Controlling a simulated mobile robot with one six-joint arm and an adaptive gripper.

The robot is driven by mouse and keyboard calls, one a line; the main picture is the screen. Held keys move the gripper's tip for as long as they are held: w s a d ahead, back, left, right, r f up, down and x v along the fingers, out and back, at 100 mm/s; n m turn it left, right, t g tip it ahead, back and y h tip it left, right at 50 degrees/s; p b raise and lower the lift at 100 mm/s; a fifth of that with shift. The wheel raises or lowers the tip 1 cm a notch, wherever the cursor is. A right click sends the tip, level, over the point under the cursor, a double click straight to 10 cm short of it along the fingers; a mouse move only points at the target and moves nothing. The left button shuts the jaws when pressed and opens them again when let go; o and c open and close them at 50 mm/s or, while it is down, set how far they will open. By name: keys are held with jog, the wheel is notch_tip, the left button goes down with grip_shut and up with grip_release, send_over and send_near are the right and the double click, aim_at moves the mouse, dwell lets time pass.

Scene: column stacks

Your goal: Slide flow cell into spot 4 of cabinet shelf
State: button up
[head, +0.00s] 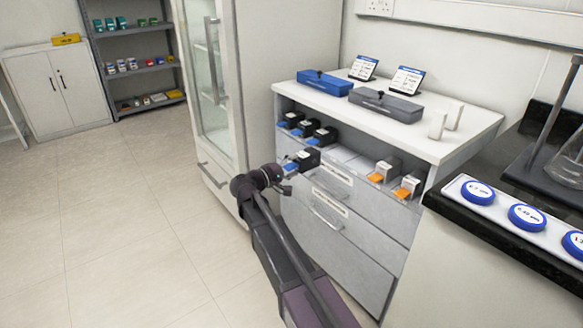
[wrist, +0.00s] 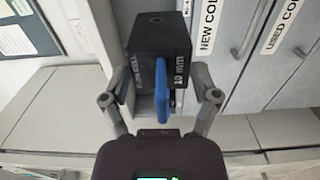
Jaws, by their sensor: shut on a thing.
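A black flow cell (wrist: 160,40) with a blue front tab and white lettering, including "10 mm", fills the upper middle of the wrist view. My gripper (wrist: 158,85) is shut on it, with a finger at each side. In the head view my gripper (head: 284,172) holds the flow cell (head: 307,158) at the open front of the cabinet shelf (head: 345,158). Three similar black cells (head: 325,135) with blue tabs stand in the shelf's left part. I cannot tell how deep the held cell sits, and spot numbers are not readable.
Two grey cells with orange tabs (head: 385,170) stand at the shelf's right, with bare shelf left of them. Drawers (head: 330,214) lie below. The cabinet top carries a blue box (head: 325,82), a grey box (head: 387,104) and signs. A glass-door cabinet (head: 212,95) stands at the left.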

jog(key=x, duration=1.4)
jog(key=shift+w+d+f+b, duration=0.15)
jog(key=shift+d+f+b, duration=0.05)
jog(key=shift+f+b, duration=0.2)
dwell(1.5)
jog(key=o, duration=1.2)
jog(key=shift+c, duration=0.2)
jog(key=shift+v, duration=6.05)
